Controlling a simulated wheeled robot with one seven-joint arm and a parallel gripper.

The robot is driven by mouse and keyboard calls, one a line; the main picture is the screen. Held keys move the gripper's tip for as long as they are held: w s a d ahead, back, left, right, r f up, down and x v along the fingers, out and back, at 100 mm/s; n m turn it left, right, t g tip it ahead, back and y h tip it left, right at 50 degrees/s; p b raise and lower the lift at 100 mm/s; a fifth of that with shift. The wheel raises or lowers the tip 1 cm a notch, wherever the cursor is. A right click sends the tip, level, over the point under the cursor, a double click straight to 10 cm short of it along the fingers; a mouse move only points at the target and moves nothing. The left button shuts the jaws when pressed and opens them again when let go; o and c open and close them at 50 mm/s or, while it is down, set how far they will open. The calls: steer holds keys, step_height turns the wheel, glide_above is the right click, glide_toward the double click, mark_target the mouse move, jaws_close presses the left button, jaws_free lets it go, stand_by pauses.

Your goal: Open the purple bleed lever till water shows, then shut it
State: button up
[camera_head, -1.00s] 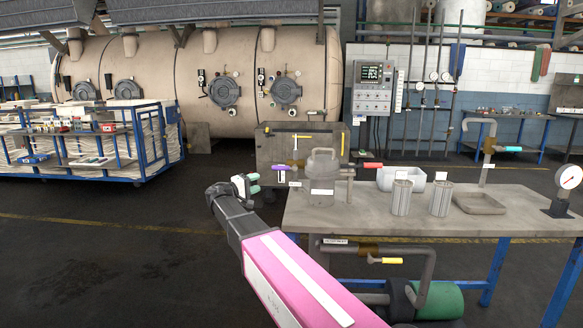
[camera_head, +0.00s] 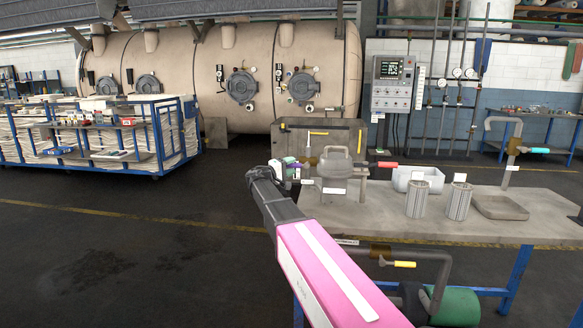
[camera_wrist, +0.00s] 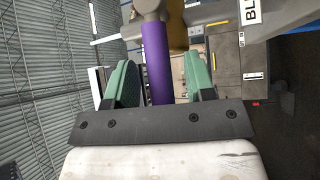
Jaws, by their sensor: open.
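The purple bleed lever (camera_wrist: 156,62) stands between the two green finger pads of my gripper (camera_wrist: 158,82) in the wrist view. My gripper is open around it, and whether either pad touches it is hard to tell. In the head view my gripper (camera_head: 286,168) is at the left end of the bench, beside the grey lidded pot (camera_head: 335,168), and covers most of the purple lever (camera_head: 297,165). A label starting "BL" (camera_wrist: 251,13) shows at the top of the wrist view. I see no water.
The bench (camera_head: 375,215) carries a white tub (camera_head: 418,181), two ribbed metal cups (camera_head: 417,201) and a shallow tray (camera_head: 499,207). A red lever (camera_head: 388,164) is right of the pot; a yellow lever (camera_head: 403,264) is below the bench. Floor at left is clear.

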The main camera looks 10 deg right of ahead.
steer(key=shift+w+d, duration=0.15)
steer(key=shift+d, duration=0.2)
steer(key=shift+c, duration=0.4)
jaws_close()
steer(key=shift+r, duration=0.1)
